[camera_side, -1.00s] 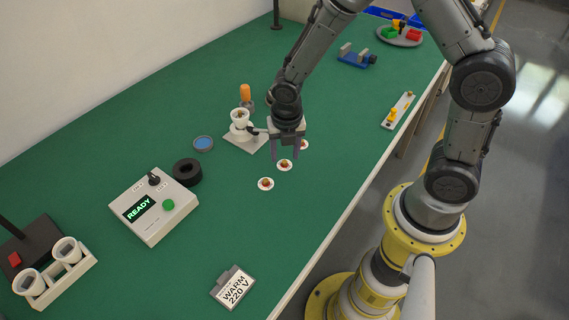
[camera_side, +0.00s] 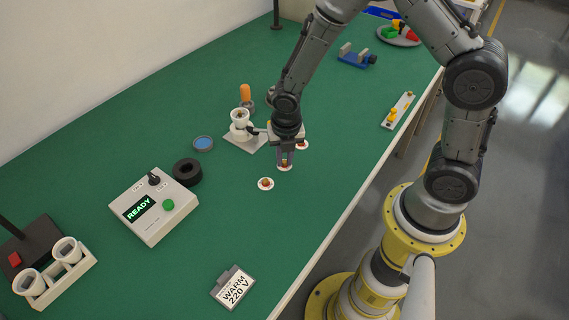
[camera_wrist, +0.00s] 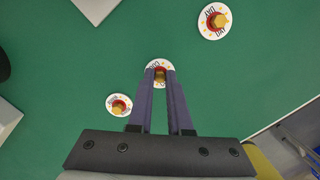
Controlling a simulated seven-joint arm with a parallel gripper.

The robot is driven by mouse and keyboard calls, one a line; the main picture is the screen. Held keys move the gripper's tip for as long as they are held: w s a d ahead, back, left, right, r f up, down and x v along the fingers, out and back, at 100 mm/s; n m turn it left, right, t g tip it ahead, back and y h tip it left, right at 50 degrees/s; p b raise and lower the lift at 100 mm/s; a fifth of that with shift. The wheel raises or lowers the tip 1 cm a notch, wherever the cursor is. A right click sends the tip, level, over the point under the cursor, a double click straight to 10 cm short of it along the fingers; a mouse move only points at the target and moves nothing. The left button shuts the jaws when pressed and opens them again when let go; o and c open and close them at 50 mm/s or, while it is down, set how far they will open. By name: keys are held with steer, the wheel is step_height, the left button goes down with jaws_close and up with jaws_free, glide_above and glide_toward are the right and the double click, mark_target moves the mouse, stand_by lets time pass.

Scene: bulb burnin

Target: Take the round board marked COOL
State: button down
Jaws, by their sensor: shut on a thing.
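Three small white round boards with red-and-gold centres lie in a row on the green bench. My gripper (camera_side: 285,161) points down over the middle board (camera_side: 285,167), its fingers shut on the raised centre piece. In the wrist view, the fingertips (camera_wrist: 160,74) close on the gold knob of this board (camera_wrist: 157,64); its lettering is partly hidden but looks like COOL. A second board (camera_wrist: 214,20) at upper right seems to read DAY. A third board (camera_wrist: 119,104) is at left, its word hard to read. The middle board appears still on the bench.
A white lamp holder on a square plate (camera_side: 236,137) stands close left of my gripper. A control box reading READY (camera_side: 152,207), a black ring (camera_side: 187,172), a blue disc (camera_side: 203,143) and a WARM 220 V card (camera_side: 233,288) lie around.

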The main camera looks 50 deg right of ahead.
mark_target(284, 160)
steer(key=shift+r, duration=0.55)
step_height(284, 160, up, 2)
steer(key=shift+r, duration=0.25)
steer(key=s+r, duration=1.4)
steer(key=shift+d, duration=0.2)
